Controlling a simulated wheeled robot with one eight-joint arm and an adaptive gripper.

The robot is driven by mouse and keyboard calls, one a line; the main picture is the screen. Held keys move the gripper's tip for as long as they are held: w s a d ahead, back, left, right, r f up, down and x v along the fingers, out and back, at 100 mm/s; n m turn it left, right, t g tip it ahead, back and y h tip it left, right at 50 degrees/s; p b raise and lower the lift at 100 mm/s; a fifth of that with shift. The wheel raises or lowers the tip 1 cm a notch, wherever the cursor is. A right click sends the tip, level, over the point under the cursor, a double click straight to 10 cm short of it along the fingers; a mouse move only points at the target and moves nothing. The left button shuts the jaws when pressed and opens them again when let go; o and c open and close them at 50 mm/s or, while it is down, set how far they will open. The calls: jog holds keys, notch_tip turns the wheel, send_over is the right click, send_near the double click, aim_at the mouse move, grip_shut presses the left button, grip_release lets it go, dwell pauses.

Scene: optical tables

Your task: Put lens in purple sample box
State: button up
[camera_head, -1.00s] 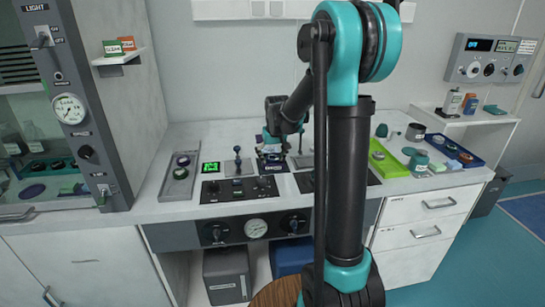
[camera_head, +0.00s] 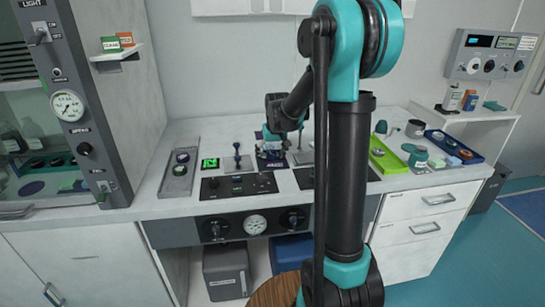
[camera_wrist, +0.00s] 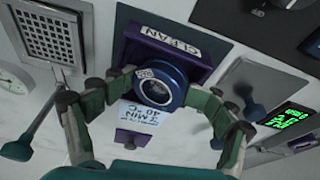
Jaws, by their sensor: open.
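The lens (camera_wrist: 157,90) is a round clear disc in a blue ring mount with a small label. It sits near the middle of the wrist view. My gripper (camera_wrist: 159,86) is open, its green-grey fingers on either side of the lens; I cannot tell whether they touch it. A purple box (camera_wrist: 160,50) with a CLEAN label is right behind the lens, which overlaps its edge; I cannot tell whether the lens rests inside. In the head view my gripper (camera_head: 271,146) is low over the bench panel, beside the purple box (camera_head: 273,164), which is partly hidden.
A grey tray (camera_head: 166,188) with ring parts lies left of the panel, near a green display (camera_head: 210,163). A lever (camera_head: 237,155) stands close to my gripper. A lime tray (camera_head: 390,165) and a blue tray (camera_head: 474,157) are at the right.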

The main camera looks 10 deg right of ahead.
jog(key=shift+r, duration=0.4)
jog(key=v, duration=1.2)
jog(key=shift+r, duration=0.2)
